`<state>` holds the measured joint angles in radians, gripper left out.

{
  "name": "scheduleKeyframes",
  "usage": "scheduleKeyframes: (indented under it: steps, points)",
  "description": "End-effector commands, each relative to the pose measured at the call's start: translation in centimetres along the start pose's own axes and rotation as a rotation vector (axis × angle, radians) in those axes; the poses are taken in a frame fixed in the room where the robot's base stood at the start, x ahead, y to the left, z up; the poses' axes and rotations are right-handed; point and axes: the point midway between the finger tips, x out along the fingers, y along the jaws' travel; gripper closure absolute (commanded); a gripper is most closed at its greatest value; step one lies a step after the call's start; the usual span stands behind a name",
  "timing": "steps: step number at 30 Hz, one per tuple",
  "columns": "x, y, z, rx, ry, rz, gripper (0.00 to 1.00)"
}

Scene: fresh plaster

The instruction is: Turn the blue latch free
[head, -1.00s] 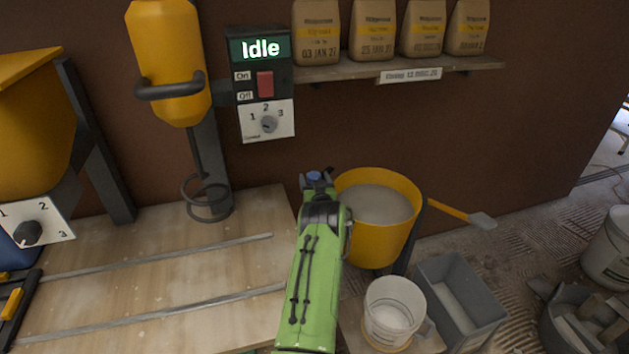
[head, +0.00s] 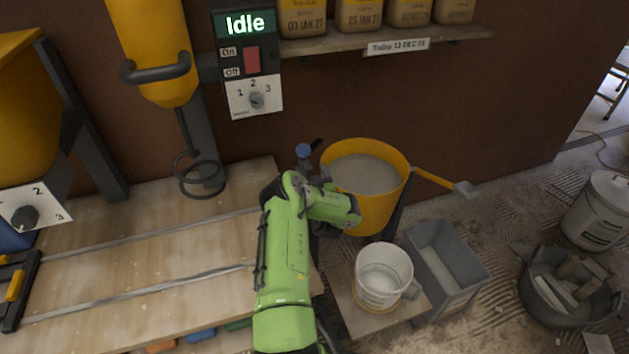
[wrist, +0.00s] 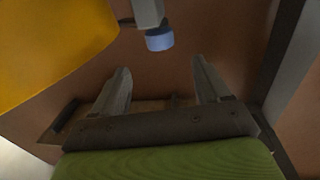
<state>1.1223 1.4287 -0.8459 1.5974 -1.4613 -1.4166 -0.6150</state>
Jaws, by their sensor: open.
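The blue latch (head: 303,151) is a small rounded blue end on a grey arm at the left of the yellow bucket (head: 383,205), whose body holds a pale mix. In the wrist view the blue latch (wrist: 159,39) hangs from a grey bar near the top middle. My gripper (wrist: 160,72) is open and empty, its two fingers spread below the latch in that picture and apart from it. The yellow bucket (wrist: 45,45) fills the upper left there.
A workbench (head: 130,265) with metal rails lies to the left. A control box (head: 250,55) reading Idle hangs on the brown wall. A black tub (head: 568,290) sits at the right.

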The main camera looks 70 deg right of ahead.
Motion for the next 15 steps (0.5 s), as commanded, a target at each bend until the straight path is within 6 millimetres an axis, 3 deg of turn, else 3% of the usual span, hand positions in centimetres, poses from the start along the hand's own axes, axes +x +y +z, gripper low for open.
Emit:
scheduleKeyframes:
  steps: [15]
  points:
    - [-4.4, -0.1, -0.3, 0.001, -0.006, 0.000, 0.24]
